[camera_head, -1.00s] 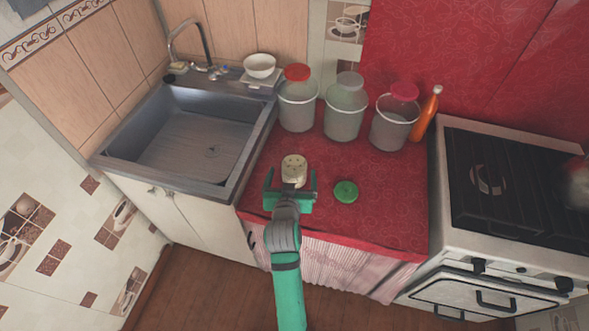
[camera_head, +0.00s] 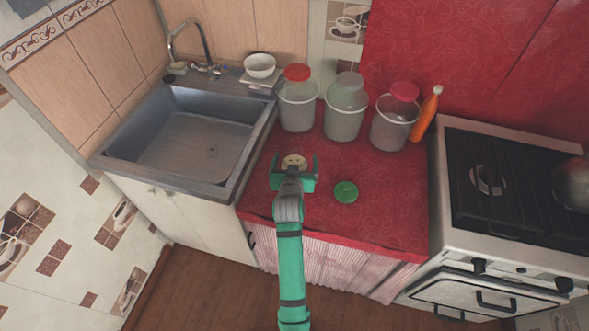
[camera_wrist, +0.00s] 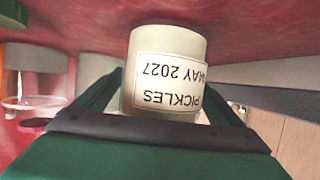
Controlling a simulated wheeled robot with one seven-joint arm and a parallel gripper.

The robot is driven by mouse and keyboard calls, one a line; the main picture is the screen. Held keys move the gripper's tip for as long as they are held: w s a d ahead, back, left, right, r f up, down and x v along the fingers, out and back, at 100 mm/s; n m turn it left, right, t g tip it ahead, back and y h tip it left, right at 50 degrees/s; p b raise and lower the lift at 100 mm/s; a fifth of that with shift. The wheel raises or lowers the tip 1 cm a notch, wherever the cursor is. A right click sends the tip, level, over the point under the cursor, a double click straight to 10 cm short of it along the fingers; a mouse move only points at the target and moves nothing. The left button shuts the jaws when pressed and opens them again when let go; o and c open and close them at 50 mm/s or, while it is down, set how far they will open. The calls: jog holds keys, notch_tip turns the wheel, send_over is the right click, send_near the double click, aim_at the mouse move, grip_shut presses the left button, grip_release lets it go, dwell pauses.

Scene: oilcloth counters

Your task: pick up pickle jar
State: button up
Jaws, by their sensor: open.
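The pickle jar (camera_head: 293,161) is a cream, round container on the red counter, seen from above in the head view. In the wrist view the jar (camera_wrist: 165,65) appears upside down, with a white label reading "PICKLES" and "MAY 2027". My green gripper (camera_head: 294,168) is open, with one finger on each side of the jar. In the wrist view the gripper (camera_wrist: 165,100) has the jar between its fingers; whether they touch it I cannot tell. The head view hides the jar's lower part behind the gripper.
A green lid-like disc (camera_head: 346,191) lies right of the gripper. Several lidded clear buckets (camera_head: 344,120) and an orange bottle (camera_head: 427,115) stand behind. The sink (camera_head: 185,145) is at left, with a white bowl (camera_head: 259,66) behind it. The stove (camera_head: 500,190) is at right.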

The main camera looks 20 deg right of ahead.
jog(key=c, duration=1.5)
jog(key=shift+r, duration=0.1)
jog(key=c, duration=0.3)
jog(key=shift+r, duration=0.1)
